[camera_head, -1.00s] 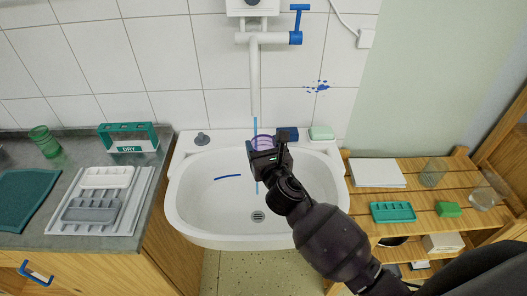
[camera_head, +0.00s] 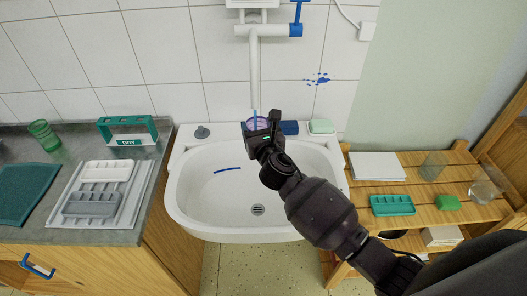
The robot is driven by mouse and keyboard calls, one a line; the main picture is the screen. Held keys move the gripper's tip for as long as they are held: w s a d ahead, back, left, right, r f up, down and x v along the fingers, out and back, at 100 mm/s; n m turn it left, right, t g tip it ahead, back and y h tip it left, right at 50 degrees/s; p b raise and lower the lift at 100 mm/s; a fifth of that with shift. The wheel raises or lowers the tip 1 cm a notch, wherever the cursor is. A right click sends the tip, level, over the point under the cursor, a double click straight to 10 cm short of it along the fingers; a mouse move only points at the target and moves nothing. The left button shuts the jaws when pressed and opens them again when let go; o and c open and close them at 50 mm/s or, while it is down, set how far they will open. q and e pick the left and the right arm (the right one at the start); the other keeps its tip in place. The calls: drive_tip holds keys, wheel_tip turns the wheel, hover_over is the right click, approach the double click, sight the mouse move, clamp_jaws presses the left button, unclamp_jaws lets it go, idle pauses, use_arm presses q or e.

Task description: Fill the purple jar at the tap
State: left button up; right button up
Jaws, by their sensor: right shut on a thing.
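The purple jar (camera_head: 257,122) is held under the white tap (camera_head: 254,65). Only its rim and upper part show; the gripper hides the rest. A thin blue stream of water (camera_head: 255,112) runs from the spout down to the jar's mouth, and none shows below the jar. My right gripper (camera_head: 261,130) is shut on the jar, above the back of the white sink (camera_head: 195,205). The water level inside the jar cannot be made out. The tap's blue handle (camera_head: 296,30) is at the upper right of the spout. My left gripper is not in view.
A blue block (camera_head: 289,128) and a green soap-like bar (camera_head: 321,126) lie on the sink's back ledge. The left counter (camera_head: 90,236) holds grey trays, a green glass (camera_head: 44,135) and a "DRY" rack (camera_head: 127,131). A wooden shelf (camera_head: 400,180) stands at right.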

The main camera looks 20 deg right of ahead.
drive_tip(key=shift+w, duration=1.25)
idle(6.8)
